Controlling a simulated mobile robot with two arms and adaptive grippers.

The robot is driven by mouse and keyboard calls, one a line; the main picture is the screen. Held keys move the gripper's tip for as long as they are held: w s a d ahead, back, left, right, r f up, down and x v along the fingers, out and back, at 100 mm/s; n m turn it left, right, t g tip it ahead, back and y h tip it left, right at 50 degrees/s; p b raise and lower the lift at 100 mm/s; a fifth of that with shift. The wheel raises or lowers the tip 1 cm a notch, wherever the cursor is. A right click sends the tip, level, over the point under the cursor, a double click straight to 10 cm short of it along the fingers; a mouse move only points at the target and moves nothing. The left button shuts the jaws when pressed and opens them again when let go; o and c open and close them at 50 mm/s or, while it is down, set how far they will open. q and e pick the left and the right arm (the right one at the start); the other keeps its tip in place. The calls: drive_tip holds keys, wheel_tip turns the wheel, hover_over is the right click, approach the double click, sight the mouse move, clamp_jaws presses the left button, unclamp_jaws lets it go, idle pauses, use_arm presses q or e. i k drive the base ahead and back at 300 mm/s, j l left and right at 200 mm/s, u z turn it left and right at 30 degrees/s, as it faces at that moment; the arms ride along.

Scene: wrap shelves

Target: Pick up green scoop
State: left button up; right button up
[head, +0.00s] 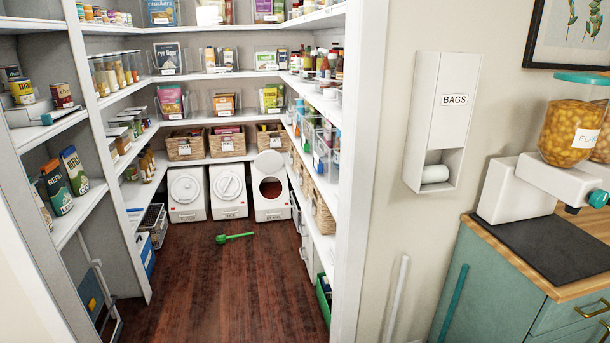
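A green scoop (234,238) lies on the dark wooden floor of the pantry, in front of the white bins. Its round bowl end is at the left and its handle points right. Neither of my grippers shows in the head view, so I cannot see whether they are open or shut.
White bins (187,194) stand along the back wall; the right one has an open round mouth (271,189). Shelves full of goods line both sides. The wooden floor (215,295) before the scoop is clear. A counter (545,275) and bag dispenser (443,120) are at the right.

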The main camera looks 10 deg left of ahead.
sight(220, 239)
drive_tip(key=i+j+u, duration=0.35)
drive_tip(key=i, duration=0.15)
drive_tip(key=i+j+u, duration=0.2)
drive_tip(key=i+u, duration=0.15)
drive_tip(key=i, duration=0.15)
drive_tip(key=i+u, duration=0.3)
drive_tip(key=i, duration=0.2)
drive_tip(key=i+j, duration=0.1)
drive_tip(key=i, duration=0.95)
drive_tip(key=i+j+z, duration=0.1)
drive_tip(key=i, duration=1)
